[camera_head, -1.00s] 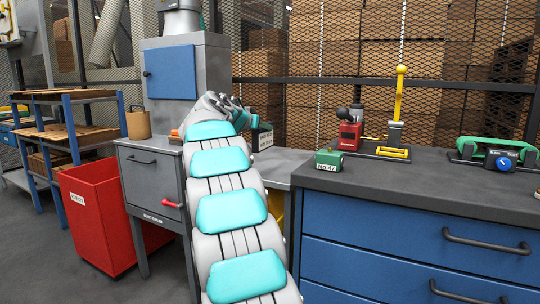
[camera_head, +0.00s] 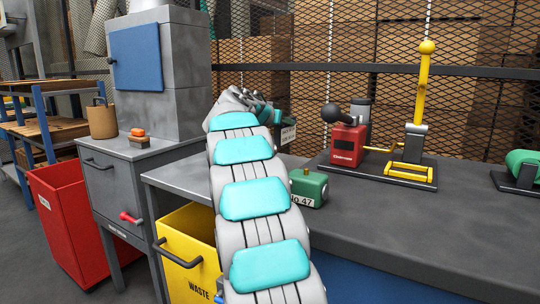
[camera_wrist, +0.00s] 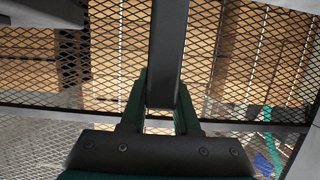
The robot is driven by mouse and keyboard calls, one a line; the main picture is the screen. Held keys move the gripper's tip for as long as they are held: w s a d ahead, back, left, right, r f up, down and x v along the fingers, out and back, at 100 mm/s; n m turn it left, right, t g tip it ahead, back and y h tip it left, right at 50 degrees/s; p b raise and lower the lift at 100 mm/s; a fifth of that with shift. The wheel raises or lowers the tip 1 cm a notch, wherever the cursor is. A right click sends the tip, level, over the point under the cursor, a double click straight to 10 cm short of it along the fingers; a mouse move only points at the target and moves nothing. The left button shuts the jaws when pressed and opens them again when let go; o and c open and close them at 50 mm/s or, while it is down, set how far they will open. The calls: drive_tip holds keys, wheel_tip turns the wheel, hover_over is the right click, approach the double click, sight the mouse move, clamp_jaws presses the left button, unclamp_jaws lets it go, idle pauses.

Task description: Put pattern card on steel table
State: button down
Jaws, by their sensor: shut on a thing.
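My gripper (camera_head: 268,116) is at the end of my arm, above the far part of the worktops in the head view. It is shut on a dark card with a white label (camera_head: 288,133), seemingly the pattern card, whose text is too small to read. In the wrist view, the card (camera_wrist: 168,50) is a dark upright strip between the green fingers of my gripper (camera_wrist: 161,100). The grey steel table (camera_head: 185,177) shows left of my arm, its top bare there. My arm hides part of it.
Right of my arm, the dark bench (camera_head: 400,215) holds a green No.47 block (camera_head: 308,187), a red device (camera_head: 347,146) and a yellow lever press (camera_head: 417,130). A yellow waste bin (camera_head: 188,265) is below the table. A red bin (camera_head: 75,215) and grey cabinet (camera_head: 115,190) stand left.

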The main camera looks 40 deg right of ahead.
sight(284, 142)
drive_tip(key=shift+f+b, duration=1.2)
drive_tip(key=shift+f, duration=2.3)
drive_tip(key=c, duration=0.6)
unclamp_jaws()
drive_tip(key=shift+c, duration=0.2)
drive_tip(key=shift+a+r, duration=0.1)
drive_tip(key=shift+a, duration=0.05)
drive_tip(key=b+v, duration=0.1)
drive_tip(key=v, duration=1)
drive_tip(key=shift+s+a, duration=0.15)
drive_tip(key=shift+a, duration=0.2)
